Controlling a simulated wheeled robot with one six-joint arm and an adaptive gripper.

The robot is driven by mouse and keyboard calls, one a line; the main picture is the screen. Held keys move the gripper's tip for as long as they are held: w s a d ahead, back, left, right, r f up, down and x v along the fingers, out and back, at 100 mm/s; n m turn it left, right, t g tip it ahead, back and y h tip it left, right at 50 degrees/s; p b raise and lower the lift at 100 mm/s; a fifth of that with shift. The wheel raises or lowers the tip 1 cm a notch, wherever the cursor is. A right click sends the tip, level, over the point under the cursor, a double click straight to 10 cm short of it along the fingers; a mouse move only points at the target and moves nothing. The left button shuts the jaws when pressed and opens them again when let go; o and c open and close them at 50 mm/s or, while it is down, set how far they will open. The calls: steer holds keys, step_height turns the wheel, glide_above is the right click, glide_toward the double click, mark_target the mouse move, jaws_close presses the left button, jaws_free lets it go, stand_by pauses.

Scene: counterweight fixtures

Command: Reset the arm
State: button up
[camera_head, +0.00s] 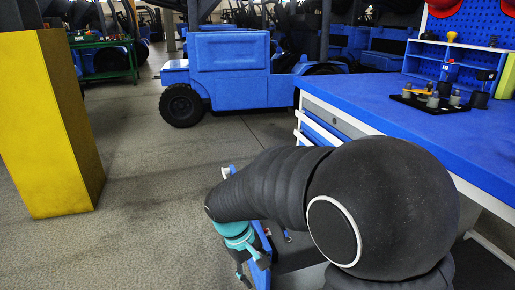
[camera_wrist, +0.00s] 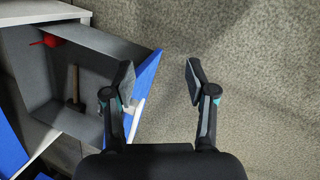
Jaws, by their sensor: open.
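My gripper (camera_wrist: 158,82) is open in the wrist view, with nothing between its two fingers. It hangs over the grey floor, its left finger close to the blue front of an open drawer (camera_wrist: 147,75); I cannot tell whether they touch. In the head view my black arm reaches down beside the workbench, and only part of my gripper shows low beside a blue panel. The drawer holds a red object (camera_wrist: 50,40) and a tool with a wooden handle (camera_wrist: 74,84).
The blue-topped workbench (camera_head: 385,95) stands at the right with a black tray (camera_head: 425,103) of small parts on it. A yellow pillar (camera_head: 50,125) stands at the left. A blue vehicle (camera_head: 230,65) is parked behind. The floor between pillar and bench is clear.

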steer(key=s+d+r+m+t+y+p, duration=0.1)
steer(key=s+d+r+m+t+p, duration=0.2)
steer(key=s+d+r, duration=0.4)
steer(key=s+d+r+m+t+y+p, duration=0.2)
steer(key=s+d+r, duration=0.6)
steer(key=r, duration=0.5)
steer(key=shift+d+r+m+t+y+p, duration=0.3)
steer(key=shift+d+r+m+t+p, duration=0.25)
steer(key=shift+m, duration=0.55)
